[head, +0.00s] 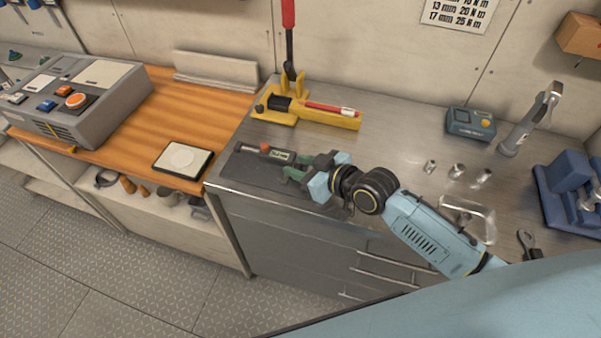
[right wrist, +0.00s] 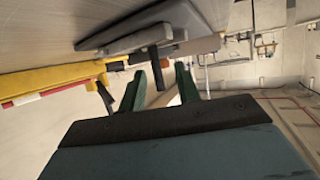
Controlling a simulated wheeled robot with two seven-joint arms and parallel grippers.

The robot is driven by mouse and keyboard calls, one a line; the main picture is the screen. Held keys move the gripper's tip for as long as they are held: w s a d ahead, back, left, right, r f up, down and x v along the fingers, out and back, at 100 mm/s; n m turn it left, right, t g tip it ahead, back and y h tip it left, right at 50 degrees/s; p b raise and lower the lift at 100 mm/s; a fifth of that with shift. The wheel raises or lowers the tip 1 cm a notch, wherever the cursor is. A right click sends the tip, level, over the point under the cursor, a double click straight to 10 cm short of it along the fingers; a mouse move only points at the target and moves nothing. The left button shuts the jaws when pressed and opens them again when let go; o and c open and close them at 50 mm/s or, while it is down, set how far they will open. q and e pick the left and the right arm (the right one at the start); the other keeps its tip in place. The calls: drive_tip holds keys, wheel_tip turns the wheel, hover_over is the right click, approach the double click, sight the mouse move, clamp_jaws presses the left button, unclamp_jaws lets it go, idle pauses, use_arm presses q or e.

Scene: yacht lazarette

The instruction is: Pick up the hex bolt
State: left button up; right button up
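I cannot make out a hex bolt for certain in either view. My right gripper (head: 290,174) is low over the front edge of the steel bench, beside a dark flat tray (head: 252,172). Its green fingers also show in the right wrist view (right wrist: 160,86); they stand apart, with no held object visible between them. A tool with an orange end and a dark labelled block (head: 280,156) lies on the tray, just beyond the fingers. My left gripper is not in view.
A yellow jack-like tool (head: 312,113) with a red lever stands behind the tray. Several small metal pieces, including a cylinder (head: 457,171), stand to the right, near a small teal box (head: 471,122) and a tap (head: 530,118). A grey control box (head: 82,98) sits on the wooden bench.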

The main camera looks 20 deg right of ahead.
clamp_jaws()
idle(0.3)
